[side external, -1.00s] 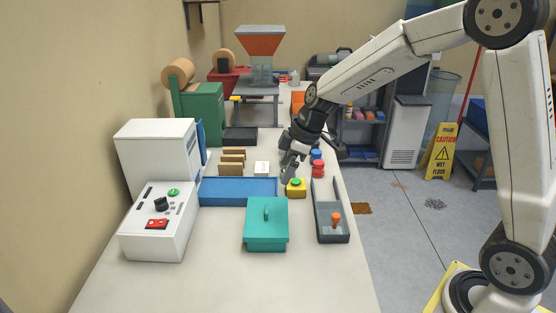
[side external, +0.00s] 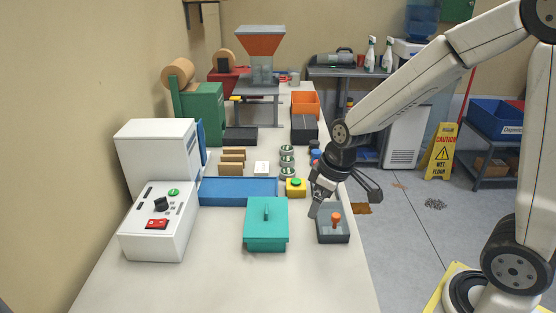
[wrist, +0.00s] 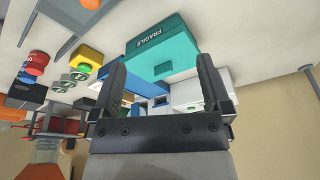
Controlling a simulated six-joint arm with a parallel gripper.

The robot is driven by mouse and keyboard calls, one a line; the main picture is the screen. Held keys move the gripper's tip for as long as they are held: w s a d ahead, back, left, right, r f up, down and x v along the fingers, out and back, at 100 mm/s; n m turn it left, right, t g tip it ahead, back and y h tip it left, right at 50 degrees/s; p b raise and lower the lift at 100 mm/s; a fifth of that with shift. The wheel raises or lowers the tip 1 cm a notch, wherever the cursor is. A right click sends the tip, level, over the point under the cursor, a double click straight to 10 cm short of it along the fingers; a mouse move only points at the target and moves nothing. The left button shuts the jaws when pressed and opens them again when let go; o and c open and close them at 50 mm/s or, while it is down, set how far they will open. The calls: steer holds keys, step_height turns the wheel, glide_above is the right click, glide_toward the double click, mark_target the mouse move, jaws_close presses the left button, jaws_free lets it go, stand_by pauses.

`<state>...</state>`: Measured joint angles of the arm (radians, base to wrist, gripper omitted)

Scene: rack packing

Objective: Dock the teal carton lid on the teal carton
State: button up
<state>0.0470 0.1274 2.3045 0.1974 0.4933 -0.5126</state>
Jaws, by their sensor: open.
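The teal carton (side external: 267,244) stands on the near middle of the table. The flat teal lid (side external: 253,222) with an upright handle lies on top of it, looking level and squared with it; I cannot tell how tightly it sits. The teal carton (wrist: 150,38) with its FRAGILE label also shows in the wrist view, beyond the fingertips. My gripper (side external: 315,208) is open and empty, to the right of the carton and apart from it, over the grey tray. In the wrist view my gripper (wrist: 161,66) has its two fingers wide apart with nothing between them.
A grey tray with an orange knob (side external: 336,217) stands below my gripper. A yellow box with a green button (side external: 296,187) and a blue tray (side external: 238,191) lie behind the carton. A white control box (side external: 160,220) stands at left. The table's front is clear.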

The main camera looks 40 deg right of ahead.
steer(key=s+f+m+h, duration=0.1)
steer(key=s+f+m, duration=0.1)
steer(key=s, duration=0.5)
steer(key=shift+s+f+m, duration=0.15)
steer(key=shift+f+m, duration=0.05)
steer(key=shift+m, duration=0.5)
stand_by(0.4)
